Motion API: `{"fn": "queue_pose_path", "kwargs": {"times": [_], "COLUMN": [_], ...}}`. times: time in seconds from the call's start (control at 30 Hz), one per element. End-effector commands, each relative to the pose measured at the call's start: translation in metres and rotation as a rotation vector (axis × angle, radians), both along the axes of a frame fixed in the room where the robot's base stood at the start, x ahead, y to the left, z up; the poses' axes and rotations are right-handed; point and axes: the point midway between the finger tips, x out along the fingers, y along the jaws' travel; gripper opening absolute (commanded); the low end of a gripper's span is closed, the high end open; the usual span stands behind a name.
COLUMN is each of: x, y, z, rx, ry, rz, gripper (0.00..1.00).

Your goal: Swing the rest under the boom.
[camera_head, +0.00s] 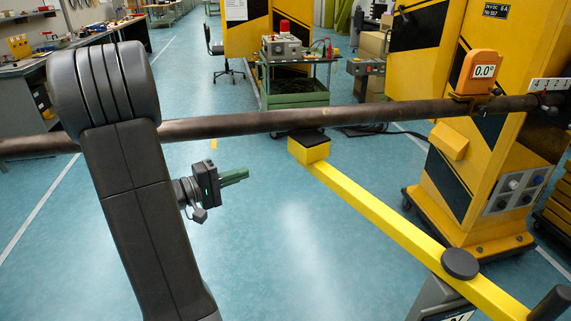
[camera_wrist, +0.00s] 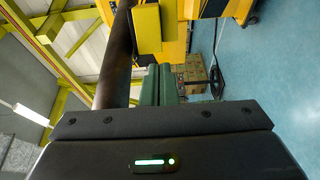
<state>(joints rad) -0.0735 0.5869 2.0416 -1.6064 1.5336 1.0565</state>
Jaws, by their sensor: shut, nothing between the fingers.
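The boom (camera_head: 225,124) is a long dark brown pipe running level across the head view. It also shows in the wrist view (camera_wrist: 119,60). The rest is a yellow arm (camera_head: 375,202) on a pivot with a black cap (camera_head: 460,264). Its end block (camera_head: 309,152) carries a black pad directly below the boom in the picture; I cannot tell whether they touch. A yellow block in the wrist view (camera_wrist: 147,28) appears beside the boom. My gripper (camera_head: 246,174) has green fingers, shut and empty, left of the end block and apart from it.
An orange angle display (camera_head: 484,72) reading 0.0° sits on the boom by the yellow and black cabinet (camera_head: 470,180). A green cart (camera_head: 297,85) and a chair (camera_head: 222,55) stand behind. A workbench (camera_head: 70,65) is at left.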

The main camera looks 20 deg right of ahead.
Motion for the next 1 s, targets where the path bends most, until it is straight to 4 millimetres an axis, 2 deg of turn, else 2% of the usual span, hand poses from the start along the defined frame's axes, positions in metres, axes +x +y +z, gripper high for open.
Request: {"fn": "queue_pose_path", "kwargs": {"times": [0.1, 0.27, 0.8, 1.0], "x": [0.002, 0.003, 0.014, 0.018], "y": [-0.001, -0.017, -0.103, -0.127], "z": [0.0, 0.001, 0.001, 0.001], "rx": [-0.02, -0.018, -0.015, -0.015], "ry": [-0.005, -0.004, -0.003, -0.003], "rz": [0.012, 0.007, 0.006, 0.007], "gripper": [0.0, 0.0, 0.0, 0.0]}}
